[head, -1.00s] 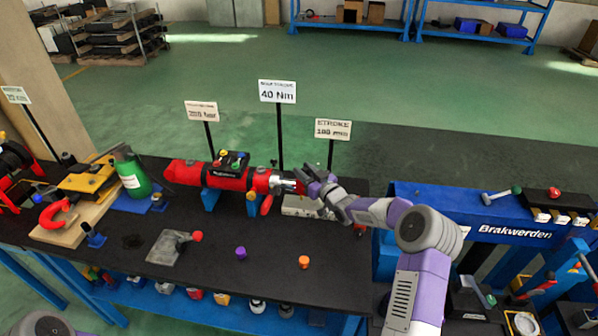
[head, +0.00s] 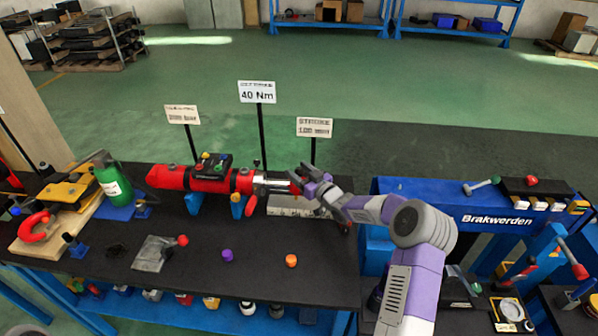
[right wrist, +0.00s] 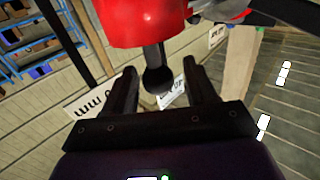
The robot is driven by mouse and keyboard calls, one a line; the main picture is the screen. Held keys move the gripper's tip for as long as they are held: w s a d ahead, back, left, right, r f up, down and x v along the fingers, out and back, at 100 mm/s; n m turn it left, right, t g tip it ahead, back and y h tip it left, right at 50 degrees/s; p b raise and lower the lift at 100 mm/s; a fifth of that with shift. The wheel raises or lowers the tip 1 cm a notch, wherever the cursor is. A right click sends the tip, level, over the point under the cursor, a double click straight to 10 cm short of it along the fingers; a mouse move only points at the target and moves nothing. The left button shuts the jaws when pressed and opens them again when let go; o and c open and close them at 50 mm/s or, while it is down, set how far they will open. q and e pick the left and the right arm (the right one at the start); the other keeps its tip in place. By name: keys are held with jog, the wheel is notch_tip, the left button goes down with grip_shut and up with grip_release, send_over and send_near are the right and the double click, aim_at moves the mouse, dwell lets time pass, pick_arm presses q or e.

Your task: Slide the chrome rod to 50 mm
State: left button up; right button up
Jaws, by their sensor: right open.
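The chrome rod (head: 272,184) sticks out of the right end of the red cylinder (head: 215,180) on the black bench. My right gripper (head: 303,180) is at the rod's outer end, where a bit of red shows beside the fingers. In the right wrist view my right gripper (right wrist: 163,85) has its fingers apart. A dark ball knob (right wrist: 157,80) on a short stem, under a red part (right wrist: 143,22), sits between them without visible grip. The sign headed STROKE (head: 314,127) stands behind; its figure looks like 100 mm, but is small. My left gripper is out of view.
A pale block (head: 288,206) lies under the rod. Two more signs, one reading 40 Nm (head: 257,92), stand behind the cylinder. A purple knob (head: 227,255) and an orange knob (head: 291,260) stand on the open front of the bench.

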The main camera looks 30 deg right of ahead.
jog(key=s, duration=0.3)
jog(key=s+d, duration=0.1)
jog(key=s, duration=0.3)
jog(key=shift+d, duration=0.2)
jog(key=shift+p, duration=0.3)
